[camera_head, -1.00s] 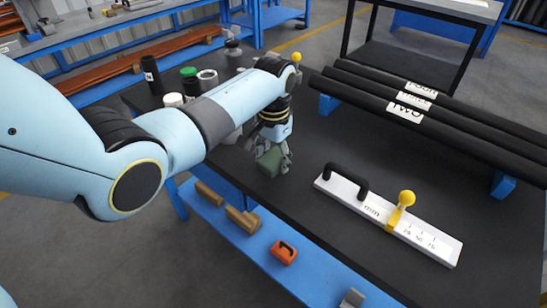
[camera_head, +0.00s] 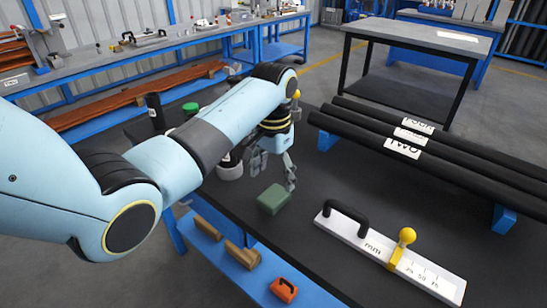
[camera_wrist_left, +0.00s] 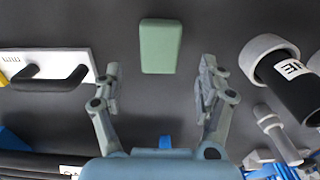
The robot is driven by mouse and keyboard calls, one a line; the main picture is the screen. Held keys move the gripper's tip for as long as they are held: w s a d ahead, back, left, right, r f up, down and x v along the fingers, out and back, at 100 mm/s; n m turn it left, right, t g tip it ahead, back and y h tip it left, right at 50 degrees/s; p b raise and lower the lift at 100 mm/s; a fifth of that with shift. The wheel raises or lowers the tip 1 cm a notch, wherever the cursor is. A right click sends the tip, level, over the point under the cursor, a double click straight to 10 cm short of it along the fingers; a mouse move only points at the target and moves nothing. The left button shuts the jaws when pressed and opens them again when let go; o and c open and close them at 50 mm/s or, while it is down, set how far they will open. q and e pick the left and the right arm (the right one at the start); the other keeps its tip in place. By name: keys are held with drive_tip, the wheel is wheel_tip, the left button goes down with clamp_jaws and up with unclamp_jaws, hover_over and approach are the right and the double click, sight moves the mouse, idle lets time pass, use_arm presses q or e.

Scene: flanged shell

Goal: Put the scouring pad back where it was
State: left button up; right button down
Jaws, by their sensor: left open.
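The green scouring pad (camera_head: 273,199) lies on the black table top (camera_head: 330,262), left of the white measuring bar. My left gripper (camera_head: 276,177) is just behind and above it, with its fingers apart and nothing between them. In the left wrist view the pad (camera_wrist_left: 161,46) lies beyond the two open fingertips (camera_wrist_left: 159,80), roughly centred between them and clear of both. My right gripper does not show in any view.
A white measuring bar (camera_head: 392,252) with a black handle and yellow knob lies to the right. Black rolls (camera_head: 433,152) rest on blue supports behind it. Jars and cylinders, including a green-lidded one (camera_head: 190,108), stand behind my left arm. Bare table surrounds the pad.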

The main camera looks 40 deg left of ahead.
sight(273, 195)
use_arm(q)
wheel_tip(273, 195, up, 5)
idle(0.7)
drive_tip(key=s+d+f+t, duration=0.1)
drive_tip(key=s+f, duration=0.3)
drive_tip(key=s, duration=0.7)
drive_tip(key=s+d+r+t, duration=0.1)
drive_tip(key=s+r, duration=0.2)
drive_tip(key=s, duration=0.5)
drive_tip(key=s+d+r+t, duration=0.1)
drive_tip(key=s+r+t, duration=0.15)
drive_tip(key=s, duration=0.45)
wheel_tip(273, 195, down, 29)
drive_tip(key=s+a+g+y+b, duration=0.1)
drive_tip(key=a+g+b, duration=0.1)
drive_tip(key=b, duration=0.4)
drive_tip(key=s+f+b, duration=0.2)
drive_tip(key=s+f, duration=0.7)
drive_tip(key=f, duration=0.3)
drive_tip(key=s+a+f+g+b, duration=0.1)
drive_tip(key=s+f+b, duration=0.2)
drive_tip(key=s+f, duration=0.7)
wheel_tip(273, 195, down, 3)
drive_tip(key=shift+s+r+n+b, duration=0.15)
drive_tip(key=shift+s+n+b, duration=0.1)
drive_tip(key=shift+n+b, duration=0.05)
drive_tip(key=shift+a+g, duration=0.1)
drive_tip(key=shift+g, duration=0.15)
